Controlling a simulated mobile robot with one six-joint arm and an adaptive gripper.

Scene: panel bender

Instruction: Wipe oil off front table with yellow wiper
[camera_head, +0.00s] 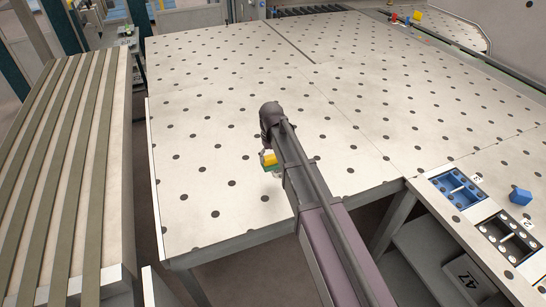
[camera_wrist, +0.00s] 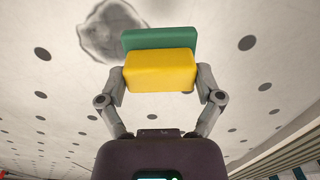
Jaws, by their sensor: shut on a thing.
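The yellow wiper (camera_wrist: 160,72) has a green layer (camera_wrist: 160,39) on its far side. My gripper (camera_wrist: 160,83) is shut on the wiper, one finger at each end. In the head view the wiper (camera_head: 268,159) shows beside my arm, over the near part of the front table (camera_head: 215,120), a pale top with rows of dark dots. A grey, dark-edged oil patch (camera_wrist: 112,30) lies on the table just beyond the wiper's left part in the wrist view. The wiper partly covers that area. I cannot tell whether it touches the table. The oil does not show in the head view.
A slatted table (camera_head: 65,170) stands at left, across a gap. At right, a side counter holds a blue tray (camera_head: 457,188), a dark tray (camera_head: 507,238) and a blue block (camera_head: 520,196). Small yellow and red items (camera_head: 417,16) sit at the far right. The tabletop is otherwise clear.

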